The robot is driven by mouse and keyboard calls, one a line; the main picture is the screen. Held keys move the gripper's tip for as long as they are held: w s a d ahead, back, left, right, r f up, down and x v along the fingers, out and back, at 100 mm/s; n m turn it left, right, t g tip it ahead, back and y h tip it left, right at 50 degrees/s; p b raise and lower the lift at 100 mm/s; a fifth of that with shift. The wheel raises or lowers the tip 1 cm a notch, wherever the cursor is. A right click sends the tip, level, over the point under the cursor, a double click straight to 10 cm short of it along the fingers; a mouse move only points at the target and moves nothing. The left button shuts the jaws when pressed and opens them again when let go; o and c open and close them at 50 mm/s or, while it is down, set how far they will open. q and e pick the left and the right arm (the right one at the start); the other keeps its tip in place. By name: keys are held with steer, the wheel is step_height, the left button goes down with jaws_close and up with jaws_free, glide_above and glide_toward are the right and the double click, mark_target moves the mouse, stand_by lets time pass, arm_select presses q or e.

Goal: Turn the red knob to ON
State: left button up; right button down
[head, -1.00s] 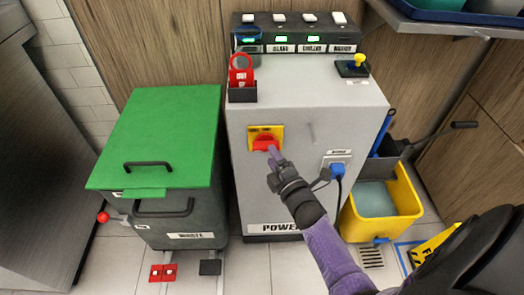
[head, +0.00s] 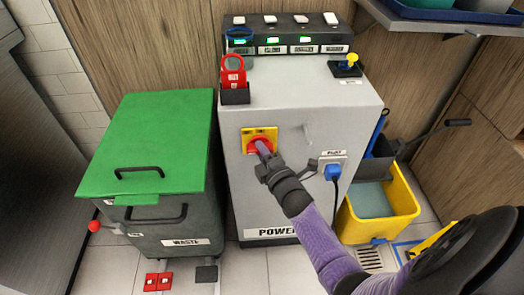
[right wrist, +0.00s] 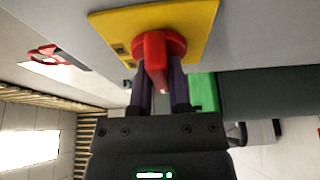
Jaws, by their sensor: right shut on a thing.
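The red knob (right wrist: 155,62) sits on a yellow plate (head: 250,134) on the front face of the grey power cabinet (head: 300,105). My right gripper (head: 264,152) is at the knob, its purple fingers on either side of the knob's red grip bar. In the right wrist view my right gripper (right wrist: 159,90) is shut on that bar. In the head view the gripper hides part of the knob. Any ON or OFF lettering on the plate is too small to read. My left gripper is out of view.
A green-lidded waste bin (head: 150,150) stands left of the cabinet. A blue plug (head: 332,172) with a black cable is right of the knob. A yellow bucket (head: 400,200) stands at the right.

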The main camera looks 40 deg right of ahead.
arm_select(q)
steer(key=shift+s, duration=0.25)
